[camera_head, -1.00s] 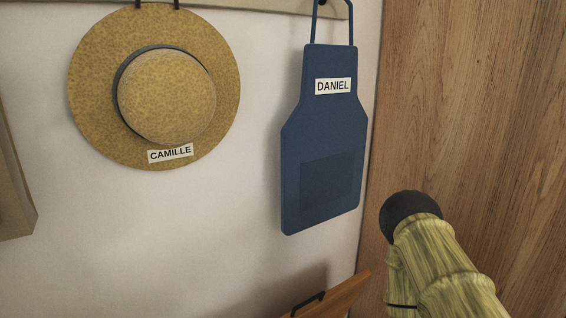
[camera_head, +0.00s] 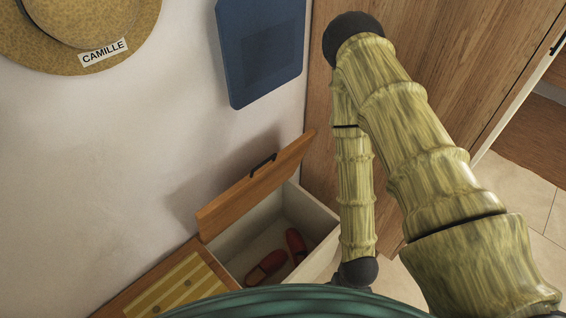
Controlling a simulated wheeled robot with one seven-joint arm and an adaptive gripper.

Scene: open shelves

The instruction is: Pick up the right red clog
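Two red clogs lie inside an open wooden storage box (camera_head: 323,244) with a pale interior. The right red clog (camera_head: 296,246) lies close to the box's right side. The left red clog (camera_head: 266,267) lies a little lower and to the left, apart from it or nearly so. My arm comes in from the lower right, bends at the top, and runs down to a dark joint just right of the box. My gripper is not visible; the arm's end is hidden behind the green rounded edge at the bottom.
The box's wooden lid (camera_head: 256,186) stands raised against the wall, with a black handle. A striped yellow cushioned top (camera_head: 178,287) adjoins the box on the left. A straw hat (camera_head: 85,28) and blue apron (camera_head: 260,50) hang above. A wooden panel (camera_head: 440,60) rises behind my arm.

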